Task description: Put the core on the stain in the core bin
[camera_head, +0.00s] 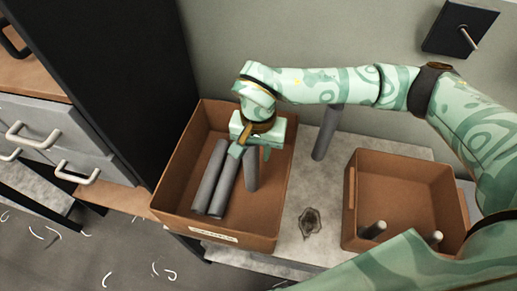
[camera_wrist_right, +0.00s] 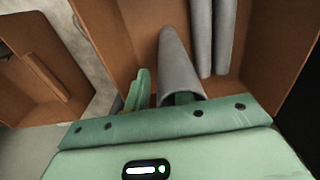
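The stain (camera_head: 310,222) is a dark ragged patch on the grey tabletop between two brown bins, and no core lies on it. The left bin (camera_head: 165,205), with a pale label on its front, holds several grey cores (camera_head: 208,178). My right gripper (camera_head: 252,153) is low over this bin, pointing down, beside a grey core (camera_head: 252,173) inside it. In the right wrist view this core (camera_wrist_right: 178,65) covers part of one finger, and a gap separates it from the other. The fingers look apart. My left gripper is not in view.
A second brown bin (camera_head: 352,215) stands right, with short grey core ends (camera_head: 373,230) in it. A dark cabinet side (camera_head: 135,80) rises close to the left bin. The tabletop around the stain is clear.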

